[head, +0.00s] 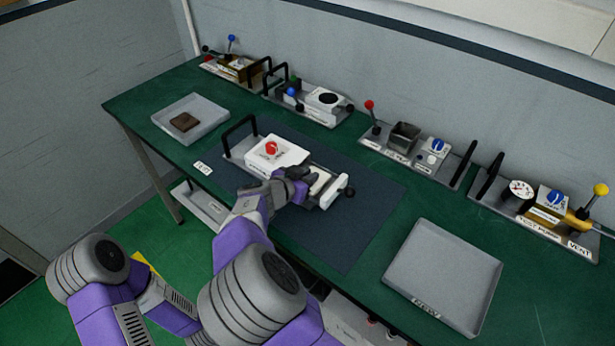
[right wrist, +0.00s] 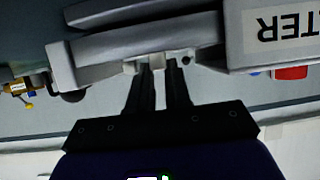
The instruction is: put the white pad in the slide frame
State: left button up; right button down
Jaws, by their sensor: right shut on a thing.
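The filter unit (head: 275,155), a white box with a red knob, stands on the dark mat; its label shows upside down in the right wrist view (right wrist: 285,30). The slide frame (head: 335,192) sticks out of its right side, with a white end and a black knob. My right gripper (head: 308,178) is over the frame, shut on the white pad (head: 321,182), whose pale surface shows at the frame's opening. In the right wrist view the fingers (right wrist: 160,75) come close to the grey frame rails; the pad is mostly hidden, and I cannot tell whether it is fully seated. My left gripper is out of view.
A grey tray with a brown pad (head: 184,122) lies at left. An empty grey tray (head: 443,275) lies at right. Several units with levers and black handles line the wall, including one with a gauge (head: 520,190). The mat (head: 350,225) is clear in front of the frame.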

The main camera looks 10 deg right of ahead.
jog(key=c, duration=1.1)
grip_release()
jog(key=p+v, duration=0.1)
jog(key=v, duration=1.1)
jog(key=shift+s+p, duration=0.1)
jog(key=shift+p, duration=0.25)
